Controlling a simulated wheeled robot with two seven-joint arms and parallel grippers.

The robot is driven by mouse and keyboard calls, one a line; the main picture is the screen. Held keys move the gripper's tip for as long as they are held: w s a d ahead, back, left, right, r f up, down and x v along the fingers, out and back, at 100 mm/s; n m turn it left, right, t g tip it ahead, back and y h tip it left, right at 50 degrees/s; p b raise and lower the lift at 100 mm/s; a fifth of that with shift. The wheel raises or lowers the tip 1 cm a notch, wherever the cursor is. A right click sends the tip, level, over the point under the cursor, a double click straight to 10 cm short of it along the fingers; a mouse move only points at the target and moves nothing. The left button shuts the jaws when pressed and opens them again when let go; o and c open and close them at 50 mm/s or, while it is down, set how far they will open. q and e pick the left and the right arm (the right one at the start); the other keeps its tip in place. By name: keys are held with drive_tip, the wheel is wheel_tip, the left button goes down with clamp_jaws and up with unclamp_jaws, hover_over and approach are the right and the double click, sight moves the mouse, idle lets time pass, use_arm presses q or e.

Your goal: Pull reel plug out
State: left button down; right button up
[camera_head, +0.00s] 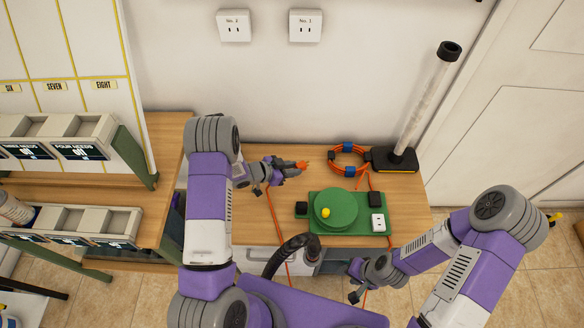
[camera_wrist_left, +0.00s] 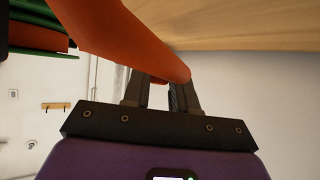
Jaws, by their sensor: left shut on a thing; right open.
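The orange plug (camera_head: 302,164) is in my left gripper (camera_head: 288,170), above the wooden bench, clear of the reel. In the left wrist view the shut fingers (camera_wrist_left: 160,92) are on a large orange body (camera_wrist_left: 125,42). An orange cord (camera_head: 276,215) runs down from this gripper past the bench front. My right gripper (camera_head: 356,282) is open and empty in front of the bench, lower right of the reel.
An orange cable coil (camera_head: 348,160) with blue ties lies behind the reel. A black-based stand with a clear tube (camera_head: 425,100) is at the back right. Wall outlets No. 2 (camera_head: 234,26) and No. 1 (camera_head: 306,26) are empty. A bin rack (camera_head: 70,225) stands left.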

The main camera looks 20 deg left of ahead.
use_arm(q)
drive_tip(key=shift+f, duration=0.35)
drive_tip(key=shift+f, duration=0.2)
drive_tip(key=shift+f+b, duration=0.8)
drive_tip(key=shift+b, duration=0.05)
drive_tip(key=c, duration=0.8)
unclamp_jaws()
drive_tip(key=p+v, duration=0.2)
drive_tip(key=v, duration=0.5)
drive_tip(key=shift+s+a+r, duration=0.1)
drive_tip(key=shift+s+a, duration=0.1)
drive_tip(key=shift+p, duration=0.3)
